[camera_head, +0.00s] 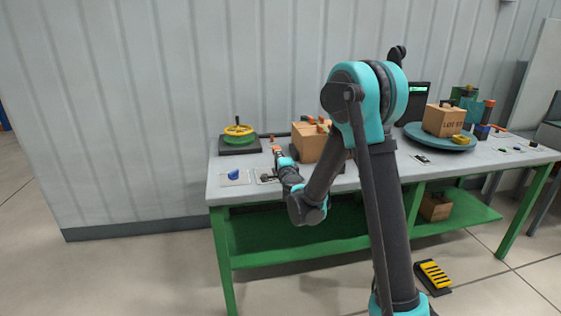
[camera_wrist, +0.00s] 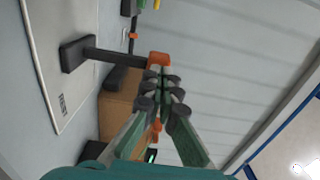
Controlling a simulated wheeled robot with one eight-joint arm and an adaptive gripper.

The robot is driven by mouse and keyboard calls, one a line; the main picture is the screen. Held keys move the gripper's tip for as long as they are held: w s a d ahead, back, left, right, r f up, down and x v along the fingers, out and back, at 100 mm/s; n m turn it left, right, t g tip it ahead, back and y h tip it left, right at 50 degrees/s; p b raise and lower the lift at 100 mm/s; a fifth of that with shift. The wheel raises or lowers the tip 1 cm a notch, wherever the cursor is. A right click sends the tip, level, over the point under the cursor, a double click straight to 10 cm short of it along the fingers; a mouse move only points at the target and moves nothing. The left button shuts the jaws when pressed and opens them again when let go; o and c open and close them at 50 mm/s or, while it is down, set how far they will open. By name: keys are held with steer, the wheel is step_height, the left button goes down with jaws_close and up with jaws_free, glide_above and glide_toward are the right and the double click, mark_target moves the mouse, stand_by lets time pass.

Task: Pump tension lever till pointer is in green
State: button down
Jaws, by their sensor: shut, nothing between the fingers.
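The tension lever, a dark bar with an orange end (camera_wrist: 158,59), reaches out from a black block (camera_wrist: 75,53) on a pale plate (camera_wrist: 42,20) in the wrist view. I cannot make out a pointer or green zone.
The grey table (camera_head: 225,192) has a yellow handwheel (camera_head: 239,130) and a blue piece (camera_head: 233,174) at left. A cardboard box (camera_head: 309,145) stands close right of my gripper. A blue turntable (camera_head: 412,132) carries another box (camera_head: 443,120). A dark screen (camera_head: 418,100) stands behind.

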mark_target(277, 148)
steer(key=shift+w+a, duration=0.1)
steer(key=shift+w, duration=0.15)
steer(key=shift+w, duration=0.1)
steer(key=shift+w+a+r, duration=0.1)
steer(key=shift+w+r, duration=0.05)
steer(key=shift+w, duration=0.2)
steer(key=shift+r+x, duration=0.15)
steer(key=shift+x, duration=0.45)
steer(key=shift+r+x, duration=0.15)
steer(key=shift+x, duration=2.2)
